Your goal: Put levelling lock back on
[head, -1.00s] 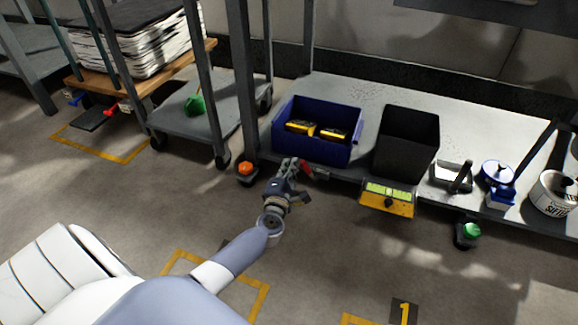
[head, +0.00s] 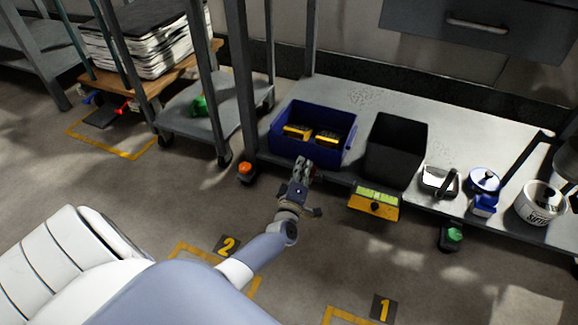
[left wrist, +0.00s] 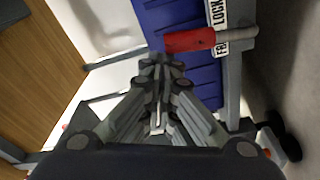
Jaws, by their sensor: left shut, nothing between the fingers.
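A red handle (left wrist: 190,39) with a grey end shows in the left wrist view. It lies across white labels (left wrist: 218,14) reading "LOCK" and partly "FR", in front of a blue bin. I take it for the levelling lock; whether it is seated cannot be told. In the head view it is hidden behind my gripper. My left gripper (head: 304,164) is shut and empty at the front edge of the lower shelf, below the blue bin. In the left wrist view its fingertips (left wrist: 161,64) are just below the red handle, with no clear contact. My right gripper is not in view.
The lower shelf (head: 365,96) holds a blue bin (head: 347,150) with yellow-black items, a black bin (head: 397,150) and pots. A yellow box (head: 374,205) hangs at its front edge. Casters have an orange knob (head: 246,168) and a green knob (head: 453,235). A cart (head: 192,120) stands left.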

